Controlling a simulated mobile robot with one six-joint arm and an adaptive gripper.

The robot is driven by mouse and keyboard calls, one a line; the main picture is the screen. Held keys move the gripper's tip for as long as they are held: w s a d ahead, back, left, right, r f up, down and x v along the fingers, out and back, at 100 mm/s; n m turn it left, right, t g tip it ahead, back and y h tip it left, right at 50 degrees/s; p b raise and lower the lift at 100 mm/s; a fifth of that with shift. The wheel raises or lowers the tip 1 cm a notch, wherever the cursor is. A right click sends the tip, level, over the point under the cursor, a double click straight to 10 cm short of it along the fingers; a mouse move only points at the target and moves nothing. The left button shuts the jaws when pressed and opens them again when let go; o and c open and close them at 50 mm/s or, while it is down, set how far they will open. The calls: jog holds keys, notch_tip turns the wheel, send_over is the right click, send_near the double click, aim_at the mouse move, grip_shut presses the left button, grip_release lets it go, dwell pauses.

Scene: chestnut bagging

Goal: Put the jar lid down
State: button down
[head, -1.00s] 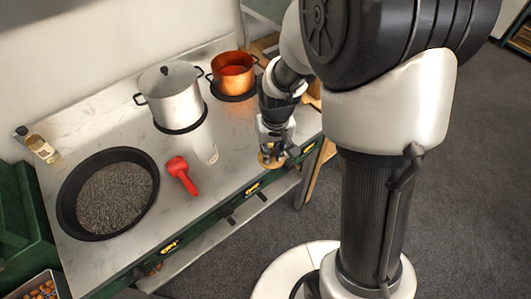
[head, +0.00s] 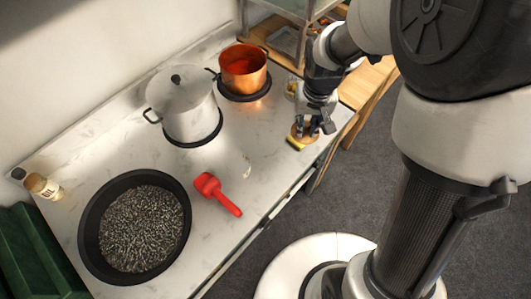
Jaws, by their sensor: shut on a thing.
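My gripper (head: 315,125) is at the right end of the counter, pointing down, in the head view. It is shut on the jar lid (head: 301,134), a round tan disc partly hidden by the fingers. The lid is near the counter's front edge. I cannot tell whether it touches the surface. A small yellow item (head: 296,144) shows just beside the lid.
A copper pot (head: 243,66) and a lidded steel pot (head: 184,106) stand at the back. A red scoop (head: 219,195) and a wide black pan (head: 91,227) lie to the left. A small bottle (head: 43,186) is far left.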

jog(key=a+r, duration=0.4)
jog(key=a, duration=0.2)
jog(key=shift+n, duration=0.4)
jog(key=f+b, duration=0.1)
jog(key=f, duration=0.5)
jog(key=f+b, duration=0.2)
jog(key=f, duration=0.5)
jog(key=f+b, duration=0.1)
jog(key=f, duration=0.5)
jog(key=shift+s+a+f+b, duration=0.2)
jog(key=shift+s+b, duration=0.1)
jog(key=shift+s, duration=0.1)
jog(key=shift+f, duration=0.25)
jog(key=c, duration=1.5)
grip_release()
jog(key=shift+r, duration=0.1)
jog(key=shift+r, duration=0.1)
